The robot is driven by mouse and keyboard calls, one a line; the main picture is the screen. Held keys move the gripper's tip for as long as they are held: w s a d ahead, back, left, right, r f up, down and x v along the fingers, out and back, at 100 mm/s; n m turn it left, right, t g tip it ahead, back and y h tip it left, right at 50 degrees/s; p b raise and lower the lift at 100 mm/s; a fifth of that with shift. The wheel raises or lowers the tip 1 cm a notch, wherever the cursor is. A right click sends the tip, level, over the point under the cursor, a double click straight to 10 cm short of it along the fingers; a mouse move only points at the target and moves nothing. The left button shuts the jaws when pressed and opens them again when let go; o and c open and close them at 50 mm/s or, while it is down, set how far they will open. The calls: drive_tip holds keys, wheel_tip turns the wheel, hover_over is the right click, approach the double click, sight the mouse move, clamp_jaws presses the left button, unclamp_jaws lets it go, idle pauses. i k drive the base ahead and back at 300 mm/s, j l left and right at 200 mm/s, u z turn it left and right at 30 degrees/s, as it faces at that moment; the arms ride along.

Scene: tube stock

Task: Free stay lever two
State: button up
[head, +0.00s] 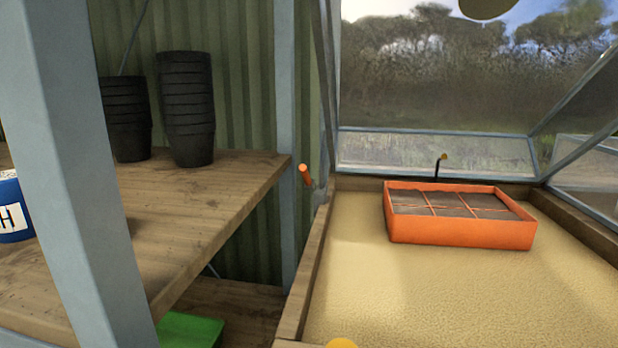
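A lever with an orange grip (306,175) sits at the left side of the glazed frame, by the back end of its wooden side board. It tilts, with its grip up and to the left of a grey bracket (319,194). A thin black upright with a small yellowish tip (437,168) stands behind the orange tray, at the back edge. I cannot tell which of these, if either, is stay lever two. My gripper is not in view.
An orange divided tray (460,238) stands on the sandy bed (380,290). The wooden shelf (200,185) at left carries stacked black pots (186,110) and a blue container (10,222). A grey post (75,150) stands in front. A green item (190,330) lies below.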

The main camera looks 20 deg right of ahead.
sight(309, 183)
drive_tip(key=j+z, duration=0.2)
drive_tip(key=j, duration=0.25)
drive_tip(key=j+z, duration=0.2)
drive_tip(key=j, duration=0.2)
drive_tip(key=k+j+z, duration=0.2)
drive_tip(key=j, duration=0.25)
drive_tip(key=j+z, duration=0.2)
drive_tip(key=j, duration=0.2)
drive_tip(key=k+j+z, duration=0.2)
drive_tip(key=j, duration=0.2)
